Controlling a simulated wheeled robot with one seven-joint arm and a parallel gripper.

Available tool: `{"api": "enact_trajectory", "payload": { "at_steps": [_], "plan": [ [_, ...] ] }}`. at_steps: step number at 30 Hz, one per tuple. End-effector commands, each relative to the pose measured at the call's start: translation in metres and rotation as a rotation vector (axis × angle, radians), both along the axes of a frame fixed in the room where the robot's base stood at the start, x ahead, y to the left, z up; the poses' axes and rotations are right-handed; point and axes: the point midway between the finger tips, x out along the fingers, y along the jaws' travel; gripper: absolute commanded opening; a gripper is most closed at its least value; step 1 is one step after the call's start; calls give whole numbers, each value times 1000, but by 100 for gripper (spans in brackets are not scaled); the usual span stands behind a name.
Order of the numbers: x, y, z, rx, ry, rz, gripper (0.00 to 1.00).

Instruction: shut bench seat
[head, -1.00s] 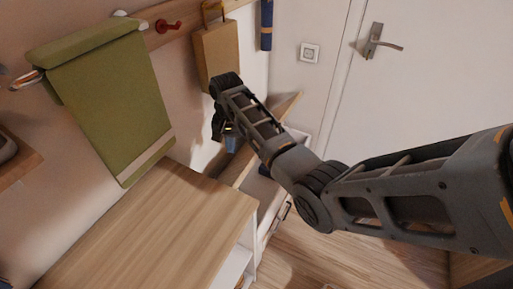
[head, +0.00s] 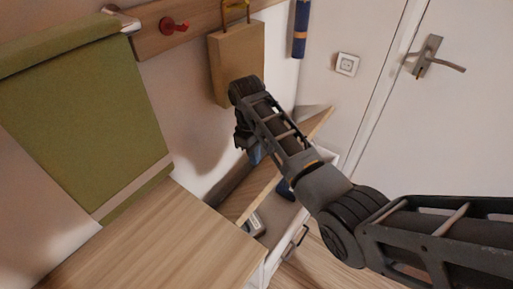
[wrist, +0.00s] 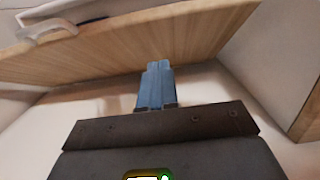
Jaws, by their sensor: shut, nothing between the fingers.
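The bench seat is a light wooden lid (head: 252,196) tilted up over a white bench box (head: 285,250) by the wall, so the box stands open. My gripper (head: 257,156) is on the wall side of the raised lid, partly hidden by my arm and the lid. In the wrist view my blue fingers (wrist: 155,86) are shut together and empty. They point at the wooden lid (wrist: 120,52), with their tips at or very near its face; I cannot tell if they touch.
A wooden cabinet top (head: 165,245) stands at left of the bench. A green towel (head: 90,120), a red hook (head: 172,25) and a tan bag (head: 236,60) hang on the wall. Items, including a dark blue one (head: 285,190), lie in the box. A door (head: 450,120) is at right.

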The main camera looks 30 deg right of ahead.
Motion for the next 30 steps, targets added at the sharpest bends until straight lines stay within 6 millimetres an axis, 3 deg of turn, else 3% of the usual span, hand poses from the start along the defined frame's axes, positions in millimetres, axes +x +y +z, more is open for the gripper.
{"api": "enact_trajectory", "payload": {
  "at_steps": [8, 16, 30],
  "plan": [
    [-6, -2, -55, 0, 3, -1, 0],
    [-31, -11, -72, -1, 1, -2, 0],
    [-34, -12, -76, 1, -2, -1, 0]
  ]
}}
